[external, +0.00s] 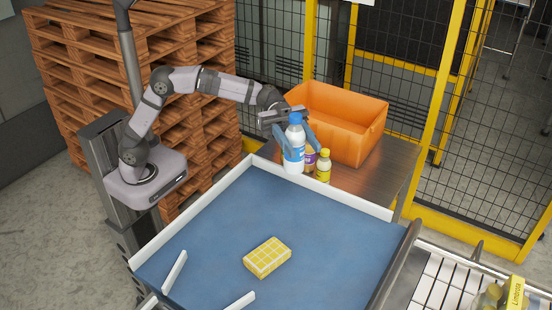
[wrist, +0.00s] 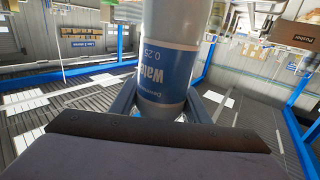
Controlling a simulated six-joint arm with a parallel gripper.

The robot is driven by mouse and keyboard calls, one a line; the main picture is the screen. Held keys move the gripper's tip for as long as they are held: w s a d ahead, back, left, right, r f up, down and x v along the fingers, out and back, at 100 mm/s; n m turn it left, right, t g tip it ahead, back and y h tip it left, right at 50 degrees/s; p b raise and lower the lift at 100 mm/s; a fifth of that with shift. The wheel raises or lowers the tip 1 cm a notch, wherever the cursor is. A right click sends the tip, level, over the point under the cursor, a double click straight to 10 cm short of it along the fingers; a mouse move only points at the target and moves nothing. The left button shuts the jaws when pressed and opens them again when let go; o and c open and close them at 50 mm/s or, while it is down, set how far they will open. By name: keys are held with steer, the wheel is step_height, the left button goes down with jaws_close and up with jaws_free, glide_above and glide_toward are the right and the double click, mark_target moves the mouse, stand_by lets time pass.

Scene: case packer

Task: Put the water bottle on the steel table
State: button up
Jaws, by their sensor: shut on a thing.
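The water bottle (external: 294,158) is white with a blue cap and a blue label. It is upright between the blue fingers of my gripper (external: 296,137), which is shut on it. In the wrist view the bottle (wrist: 168,75) fills the middle, its label reading upside down, with a finger at each side. The steel table (external: 385,187) stands behind the blue conveyor. The bottle is at the table's near left part, by the conveyor's white rail; I cannot tell whether its base touches the tabletop.
An orange crate (external: 335,125) stands on the back of the table. A yellow bottle (external: 323,168) and a purple-labelled bottle (external: 309,158) stand close right of the held bottle. Bare tabletop shows to the right. A yellow box (external: 267,257) lies on the blue conveyor (external: 215,235).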

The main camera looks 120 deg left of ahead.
steer(key=s+a+r+n+t+y+b, duration=0.1)
steer(key=s+a+n+y, duration=0.3)
steer(key=a, duration=0.5)
steer(key=s+a+n+t+y+b, duration=0.15)
steer(key=s+a+y, duration=0.3)
steer(key=a, duration=0.45)
steer(key=s+a+r+n+t+y, duration=0.1)
steer(key=s+a+n+y, duration=0.25)
steer(key=a+y, duration=0.45)
steer(key=s+a+f+n+g+y+b, duration=0.1)
steer(key=s+a+n+g+y, duration=0.25)
steer(key=s+a, duration=0.6)
steer(key=s+a+f+n+g+y+b, duration=0.1)
steer(key=s+a+n+g+y, duration=0.35)
steer(key=s, duration=0.85)
steer(key=a+f+t+p, duration=0.1)
steer(key=a+f, duration=0.2)
steer(key=f, duration=2.5)
steer(key=shift+s+f+n, duration=0.15)
steer(key=shift+f+n, duration=0.15)
steer(key=shift+n, duration=0.1)
steer(key=shift+f+t, duration=0.1)
steer(key=shift+t, duration=0.15)
steer(key=shift+f+p, duration=0.55)
steer(key=shift+f, duration=1.4)
steer(key=shift+f, duration=0.2)
